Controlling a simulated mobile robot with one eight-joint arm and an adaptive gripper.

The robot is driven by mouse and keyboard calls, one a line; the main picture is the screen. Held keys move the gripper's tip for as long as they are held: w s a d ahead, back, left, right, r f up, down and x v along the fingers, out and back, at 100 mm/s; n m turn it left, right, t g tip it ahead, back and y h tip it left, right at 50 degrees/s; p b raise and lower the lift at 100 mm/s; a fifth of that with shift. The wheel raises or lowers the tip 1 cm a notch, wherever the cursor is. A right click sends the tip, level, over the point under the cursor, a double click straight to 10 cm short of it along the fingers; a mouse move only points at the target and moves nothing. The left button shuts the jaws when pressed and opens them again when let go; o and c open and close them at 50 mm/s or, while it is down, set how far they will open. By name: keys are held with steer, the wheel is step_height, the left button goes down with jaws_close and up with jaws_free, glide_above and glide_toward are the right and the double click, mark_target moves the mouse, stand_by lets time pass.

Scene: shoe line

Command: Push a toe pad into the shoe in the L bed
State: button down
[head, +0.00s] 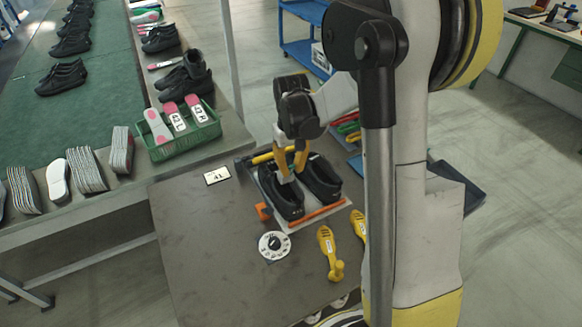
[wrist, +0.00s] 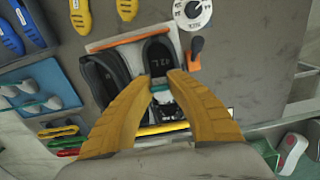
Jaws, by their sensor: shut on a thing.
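Two black shoes lie side by side in a holder on the grey table. The shoe in the left bed (head: 281,199), beside the orange knob, also shows in the wrist view (wrist: 158,55) with a "42L" marking inside. The other shoe (head: 320,181) is on its right in the head view. My gripper (head: 292,177) points down at the left shoe's opening. In the wrist view my yellow fingers (wrist: 161,84) are shut on a small teal piece, apparently the toe pad (wrist: 160,88), mostly hidden between the tips. How deep it sits in the shoe cannot be told.
An orange knob (head: 262,211) and a dial (head: 274,246) are close to the left shoe. Yellow shoe forms (head: 328,247) lie in front. A green crate (head: 188,148) with insoles stands on the conveyor side. A blue tray (wrist: 42,92) holds grey and teal pieces.

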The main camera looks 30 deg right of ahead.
mark_target(286, 179)
steer(key=shift+w+f+b, duration=0.45)
steer(key=shift+f+b, duration=0.55)
steer(key=shift+f, duration=0.6)
steer(key=shift+w+f+b, duration=0.4)
steer(key=shift+f+b, duration=0.55)
steer(key=shift+f, duration=0.6)
steer(key=shift+w+f+b, duration=0.45)
steer(key=shift+f+b, duration=0.55)
steer(key=shift+f, duration=0.6)
steer(key=shift+w+d+f, duration=0.15)
steer(key=shift+w, duration=1.65)
steer(key=c, duration=1.3)
jaws_free()
steer(key=shift+s+r, duration=0.25)
steer(key=shift+s, duration=0.3)
steer(key=shift+s+r, duration=0.2)
steer(key=shift+s, duration=0.35)
steer(key=shift+r, duration=0.1)
